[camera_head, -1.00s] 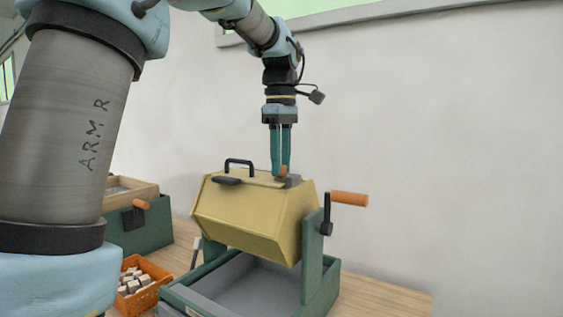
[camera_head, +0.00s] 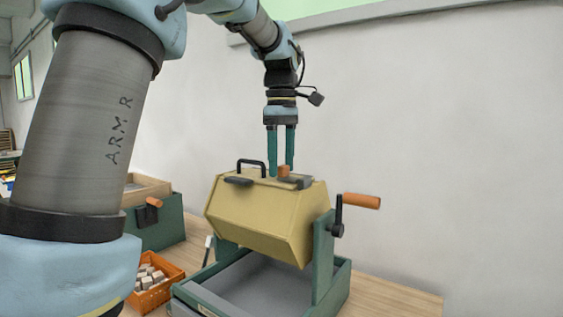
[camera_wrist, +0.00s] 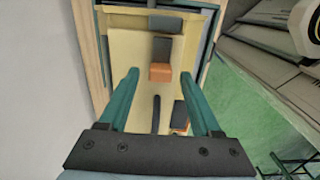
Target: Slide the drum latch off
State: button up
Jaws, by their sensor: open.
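The yellow drum (camera_head: 255,215) hangs in a green stand. The latch (camera_head: 297,182) is a grey piece on top of the drum towards its right end, with an orange knob (camera_head: 284,170). My gripper (camera_head: 281,172) points straight down over the drum top and is open. In the wrist view, the orange knob (camera_wrist: 160,72) shows between the spread green fingertips (camera_wrist: 159,78), apart from both in the picture. Its exact depth relative to the tips is hard to tell.
A black handle (camera_head: 251,164) rises from the drum top, left of my gripper. An orange-gripped crank (camera_head: 361,201) sticks out right. A grey-lined tray (camera_head: 262,285) lies below. An orange crate of pale blocks (camera_head: 156,284) and a green box (camera_head: 160,228) stand left.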

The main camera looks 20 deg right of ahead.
notch_tip(320, 180, up, 11)
dwell(0.4)
jog(key=shift+f, duration=0.15)
